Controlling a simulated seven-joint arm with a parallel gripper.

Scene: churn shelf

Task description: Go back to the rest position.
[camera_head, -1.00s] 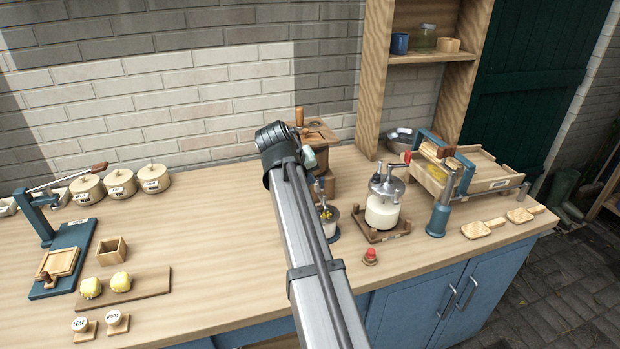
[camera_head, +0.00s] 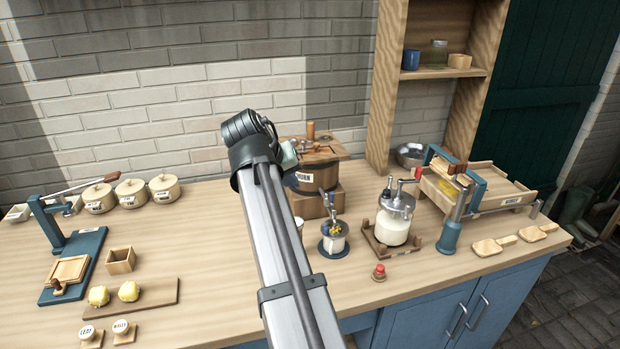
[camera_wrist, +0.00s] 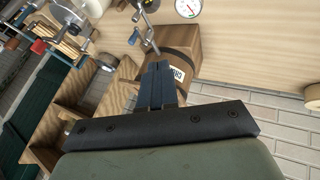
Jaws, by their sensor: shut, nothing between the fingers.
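In the head view my arm reaches up from the bottom middle over the bench, and its dark end is in front of the brick wall, left of the wooden churn (camera_head: 313,177). In the wrist view my gripper (camera_wrist: 160,72) shows as two dark fingers close together, shut and empty. The churn box (camera_wrist: 172,50) lies beyond the fingertips in that view. I cannot tell the exact gap between them.
Right of my arm stand a small metal-topped jar (camera_head: 334,240), a glass jar of milk (camera_head: 392,222) and a blue-framed wooden tray (camera_head: 505,190). Left are lidded pots (camera_head: 131,193), a blue press (camera_head: 75,262) and a board (camera_head: 160,296).

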